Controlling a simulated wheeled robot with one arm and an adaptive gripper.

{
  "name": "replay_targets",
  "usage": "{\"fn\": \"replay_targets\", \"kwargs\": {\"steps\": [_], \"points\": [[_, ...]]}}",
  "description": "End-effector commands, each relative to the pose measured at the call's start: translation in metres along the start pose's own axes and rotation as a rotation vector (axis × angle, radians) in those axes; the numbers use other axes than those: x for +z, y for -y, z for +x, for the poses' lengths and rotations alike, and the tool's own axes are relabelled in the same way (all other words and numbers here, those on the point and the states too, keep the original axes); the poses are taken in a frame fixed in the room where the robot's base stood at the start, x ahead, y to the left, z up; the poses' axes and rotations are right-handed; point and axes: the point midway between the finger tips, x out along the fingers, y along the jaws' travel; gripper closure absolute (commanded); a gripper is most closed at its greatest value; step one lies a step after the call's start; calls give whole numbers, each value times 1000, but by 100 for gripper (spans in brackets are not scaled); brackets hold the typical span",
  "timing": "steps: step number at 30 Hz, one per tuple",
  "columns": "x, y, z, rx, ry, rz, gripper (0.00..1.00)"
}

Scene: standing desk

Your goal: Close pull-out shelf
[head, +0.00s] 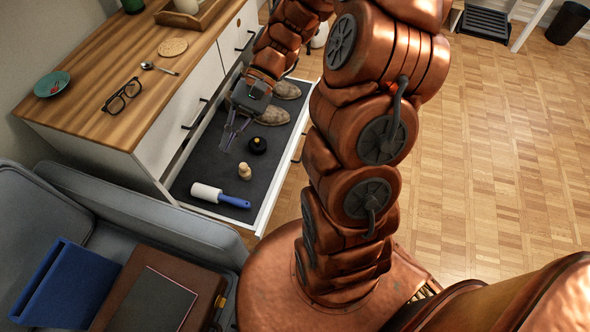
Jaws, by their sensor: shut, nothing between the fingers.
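The pull-out shelf (205,163) is out from the white cabinet with the wooden top. It has a dark grey lining and a white front edge. My gripper (228,146) is over the shelf's inner side, pointing down, with its fingers shut and empty. I cannot tell whether its tips touch the lining. A lint roller (220,195) with a blue handle, a small tan object (244,171), a black round object (257,145) and brown shoes (272,116) are on the shelf. My arm hides part of the far end.
The wooden cabinet top (100,65) holds glasses (122,95), a spoon (158,68), a coaster (172,47) and a teal dish (52,84). A grey sofa (140,215) with a blue box and a brown case stands close to the shelf's near end. Parquet floor (490,150) is clear at right.

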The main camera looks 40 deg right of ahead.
Motion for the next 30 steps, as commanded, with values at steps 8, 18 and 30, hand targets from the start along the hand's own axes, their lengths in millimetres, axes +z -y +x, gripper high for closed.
{"fn": "replay_targets", "kwargs": {"steps": [8, 18, 30], "points": [[-64, -17, -11, -208, 51, 111, 100], [-140, -55, -31, -462, 89, 248, 100], [-228, -133, -49, -763, 109, 418, 100]]}}
